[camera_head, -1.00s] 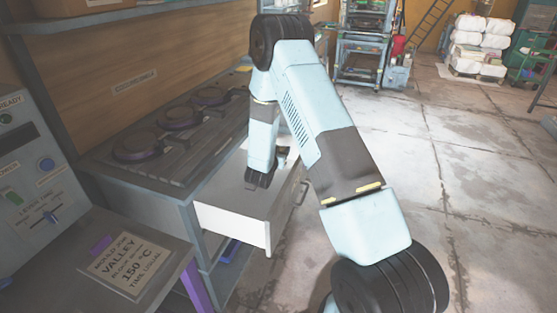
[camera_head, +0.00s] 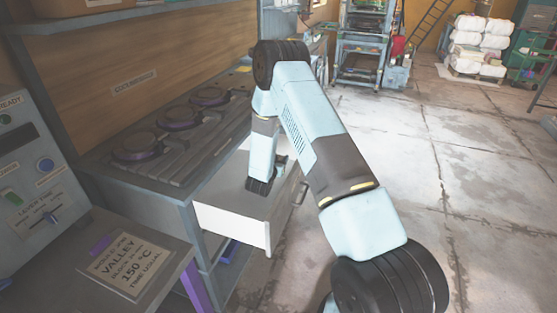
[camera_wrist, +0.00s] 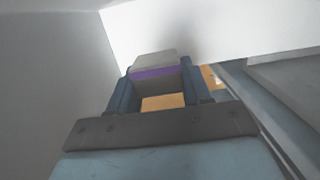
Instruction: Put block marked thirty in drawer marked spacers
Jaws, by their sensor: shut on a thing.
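An open white drawer (camera_head: 232,226) sticks out from the bench, its handle to the right. My gripper (camera_head: 262,186) points down at the drawer's interior in the head view; its fingertips are low, near or inside the drawer. In the wrist view my gripper (camera_wrist: 156,82) is shut on a grey block with a purple band (camera_wrist: 154,62), held between the two dark fingers. Pale drawer walls surround it there. The block's marking and any drawer label are not visible. I cannot tell whether the block touches the drawer floor.
The bench top left of the drawer holds a dark mould plate (camera_head: 140,145) with several round parts. A sign reading VALLEY 150 °C (camera_head: 128,265) lies at the front left, beside a control panel (camera_head: 30,180).

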